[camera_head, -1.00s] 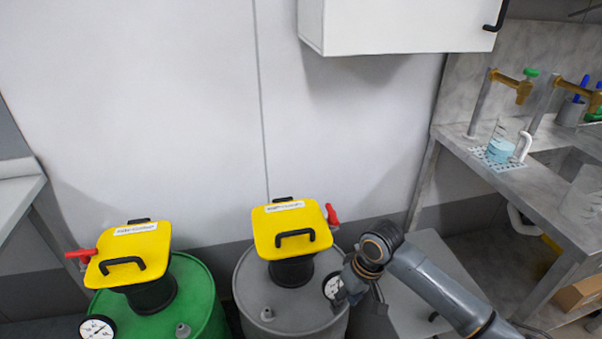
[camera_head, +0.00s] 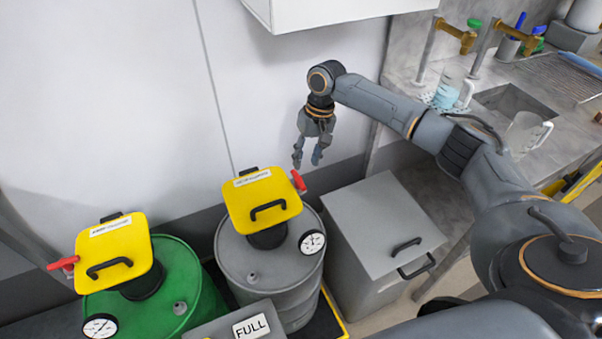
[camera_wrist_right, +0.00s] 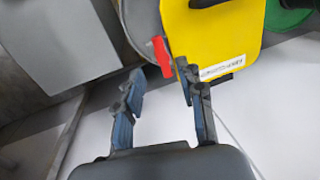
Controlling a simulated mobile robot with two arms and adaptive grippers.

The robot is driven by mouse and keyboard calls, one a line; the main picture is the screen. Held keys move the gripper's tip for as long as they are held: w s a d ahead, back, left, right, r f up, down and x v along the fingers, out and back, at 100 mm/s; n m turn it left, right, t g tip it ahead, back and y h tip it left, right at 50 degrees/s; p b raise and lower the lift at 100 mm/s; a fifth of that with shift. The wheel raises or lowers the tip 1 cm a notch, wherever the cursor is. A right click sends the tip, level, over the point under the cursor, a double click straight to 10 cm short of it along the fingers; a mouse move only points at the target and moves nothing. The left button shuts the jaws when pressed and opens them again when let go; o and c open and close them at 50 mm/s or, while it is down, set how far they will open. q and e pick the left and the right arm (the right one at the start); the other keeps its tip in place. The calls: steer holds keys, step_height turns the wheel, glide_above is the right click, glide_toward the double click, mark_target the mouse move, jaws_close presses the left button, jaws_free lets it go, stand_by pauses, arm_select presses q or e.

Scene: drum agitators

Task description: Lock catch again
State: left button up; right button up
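A red catch (camera_head: 298,181) sits at the right edge of the yellow lid (camera_head: 262,200) on the grey drum (camera_head: 270,268). My right gripper (camera_head: 307,165) points down, open and empty, just above and behind this catch. In the right wrist view the red catch (camera_wrist_right: 161,57) shows beyond and between the open fingertips (camera_wrist_right: 160,85), with the yellow lid beside it; I see no contact. A second red catch (camera_head: 62,263) sticks out to the left of the yellow lid (camera_head: 113,252) on the green drum (camera_head: 185,290). My left gripper does not show.
A grey bin (camera_head: 385,225) with black handles stands right of the grey drum. A white cabinet (camera_head: 330,10) hangs above. A grey box marked FULL (camera_head: 250,327) is in front. The worktop (camera_head: 480,140) at right holds beakers and taps.

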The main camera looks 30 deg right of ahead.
mark_target(301, 181)
steer(key=f, duration=0.3)
steer(key=a+f, duration=0.1)
steer(key=f, duration=0.3)
steer(key=shift+a+p, duration=0.2)
steer(key=shift+p, duration=0.1)
steer(key=shift+r, duration=0.1)
jaws_close()
